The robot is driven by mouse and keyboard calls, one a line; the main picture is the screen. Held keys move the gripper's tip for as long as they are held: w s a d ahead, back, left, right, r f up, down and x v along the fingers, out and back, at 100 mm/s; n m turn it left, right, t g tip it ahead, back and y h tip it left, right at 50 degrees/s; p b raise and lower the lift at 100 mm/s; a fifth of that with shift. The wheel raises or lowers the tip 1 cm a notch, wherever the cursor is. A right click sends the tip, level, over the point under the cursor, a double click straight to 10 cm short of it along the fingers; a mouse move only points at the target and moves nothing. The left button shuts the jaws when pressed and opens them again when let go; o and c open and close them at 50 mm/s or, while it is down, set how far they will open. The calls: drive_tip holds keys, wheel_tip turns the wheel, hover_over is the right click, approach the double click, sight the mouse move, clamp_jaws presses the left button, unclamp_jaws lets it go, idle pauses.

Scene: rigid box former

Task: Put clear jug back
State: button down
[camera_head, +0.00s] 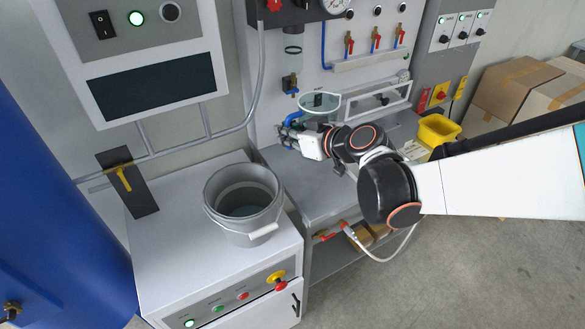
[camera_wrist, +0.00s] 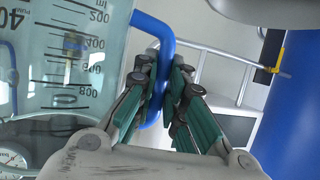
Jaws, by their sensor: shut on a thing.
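The clear jug (camera_head: 319,104) has a rounded rim and a blue handle (camera_head: 293,119). In the head view it is in front of the back panel, above the grey worktop, with its lower part hidden behind my arm. My gripper (camera_head: 287,136) is at its left side, shut on the blue handle. In the wrist view the clear jug (camera_wrist: 65,60), with dark volume marks, fills the left, and the blue handle (camera_wrist: 165,45) passes between the green-padded fingers of my gripper (camera_wrist: 165,85). I cannot tell whether the jug's base touches the worktop.
A grey bucket (camera_head: 243,204) stands on the white cabinet (camera_head: 165,245) at left. The grey worktop (camera_head: 305,188) is clear in front of my gripper. A clear cylinder (camera_head: 293,55) hangs above.

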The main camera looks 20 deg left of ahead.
wheel_tip(320, 180, down, 16)
drive_tip(key=b, duration=0.5)
drive_tip(key=shift+w+f, duration=0.25)
drive_tip(key=shift+d, duration=0.1)
drive_tip(key=shift+f+b, duration=0.1)
drive_tip(key=shift+b, duration=0.25)
drive_tip(key=c, duration=2.1)
unclamp_jaws()
drive_tip(key=shift+f, duration=0.1)
drive_tip(key=o, duration=0.4)
drive_tip(key=shift+o, duration=0.2)
